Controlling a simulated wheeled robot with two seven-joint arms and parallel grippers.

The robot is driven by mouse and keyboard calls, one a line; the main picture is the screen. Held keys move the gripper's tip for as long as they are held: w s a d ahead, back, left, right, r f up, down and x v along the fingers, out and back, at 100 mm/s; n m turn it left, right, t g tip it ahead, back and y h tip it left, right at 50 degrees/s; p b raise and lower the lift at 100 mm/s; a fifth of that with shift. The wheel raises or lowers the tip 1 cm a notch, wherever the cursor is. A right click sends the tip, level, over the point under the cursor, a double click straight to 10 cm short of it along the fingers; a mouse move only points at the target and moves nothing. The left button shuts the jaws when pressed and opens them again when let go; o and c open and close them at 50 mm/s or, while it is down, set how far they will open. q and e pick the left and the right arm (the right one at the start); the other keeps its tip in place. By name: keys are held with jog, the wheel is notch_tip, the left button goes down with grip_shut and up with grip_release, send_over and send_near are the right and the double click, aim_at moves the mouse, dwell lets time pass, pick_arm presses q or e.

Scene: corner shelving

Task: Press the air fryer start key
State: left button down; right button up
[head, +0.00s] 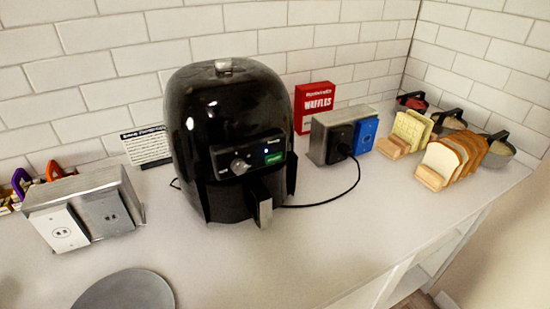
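A black air fryer (215,95) stands upright on the white counter, left of the middle in the head view. Its front control panel (224,158) carries a round knob (239,166) and a lit green patch (274,158) to the right of the knob. Small white lights show above them. The lettering is too small to read, so I cannot tell which part is the start key. The drawer handle (264,208) sticks out at the lower front. Neither of my grippers is in view.
A metal outlet box (325,145) with a plugged black cord stands right of the fryer; another outlet box (75,185) stands left. A red waffles box (314,105) is behind. Bread slices (440,160) stand in holders at right. Counter in front is mostly clear, except a grey disc (125,292).

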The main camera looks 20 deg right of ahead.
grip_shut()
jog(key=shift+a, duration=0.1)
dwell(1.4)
